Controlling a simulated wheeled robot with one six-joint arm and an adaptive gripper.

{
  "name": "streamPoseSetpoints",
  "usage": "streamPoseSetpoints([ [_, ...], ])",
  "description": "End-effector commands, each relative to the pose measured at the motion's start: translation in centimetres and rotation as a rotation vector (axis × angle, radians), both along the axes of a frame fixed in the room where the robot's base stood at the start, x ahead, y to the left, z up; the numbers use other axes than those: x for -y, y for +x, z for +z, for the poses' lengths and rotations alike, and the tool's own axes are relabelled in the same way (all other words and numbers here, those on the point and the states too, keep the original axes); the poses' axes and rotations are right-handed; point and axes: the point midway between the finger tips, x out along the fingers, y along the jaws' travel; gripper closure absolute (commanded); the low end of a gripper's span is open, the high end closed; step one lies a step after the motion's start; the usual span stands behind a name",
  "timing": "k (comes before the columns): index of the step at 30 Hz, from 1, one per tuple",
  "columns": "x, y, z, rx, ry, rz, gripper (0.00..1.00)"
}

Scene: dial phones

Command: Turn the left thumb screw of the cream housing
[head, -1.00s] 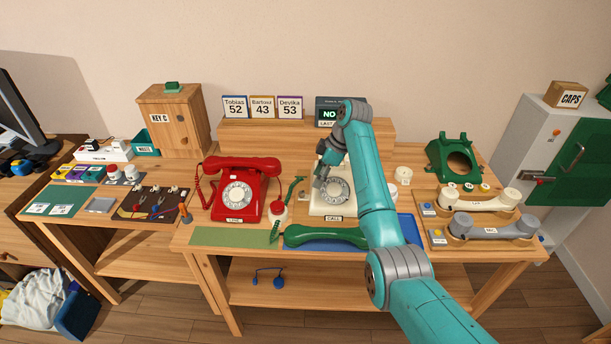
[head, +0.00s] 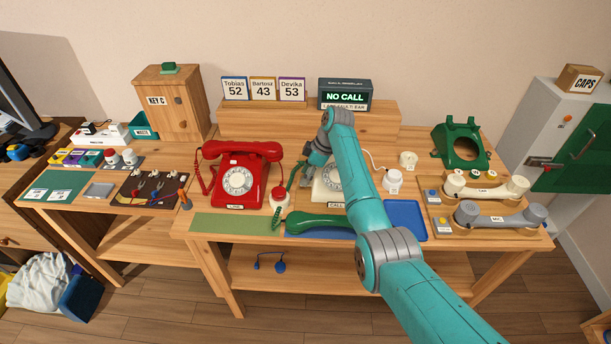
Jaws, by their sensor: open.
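The cream housing (head: 327,193) is a dial phone body with a "CALL" label at its front, standing mid-table. My arm covers its right part and some of its dial. My gripper (head: 305,179) is at the housing's upper left side, pointing down, beside the left edge. The fingers are small and dark here; they are open, with nothing seen between them. The left thumb screw cannot be made out; it is too small or hidden by my gripper. I cannot tell whether the fingers touch the housing.
A red phone (head: 240,180) stands left of the housing, with a red-and-white round item (head: 279,198) and a green cord between. A green handset (head: 320,224) lies in front, by a blue tray (head: 407,218). A raised wooden shelf (head: 270,122) with a "NO CALL" display (head: 345,95) stands behind.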

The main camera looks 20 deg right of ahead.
Motion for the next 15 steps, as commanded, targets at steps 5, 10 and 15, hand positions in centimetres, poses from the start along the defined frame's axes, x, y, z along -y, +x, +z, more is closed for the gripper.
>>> streamPoseSetpoints([
  [5, -0.25, 0.08, -0.67, 0.000, 0.000, 0.000, 0.53],
  [10, -0.26, 0.09, -0.71, 0.000, 0.000, 0.000, 0.53],
  [15, -0.25, 0.09, -0.70, 0.000, 0.000, 0.000, 0.78],
])
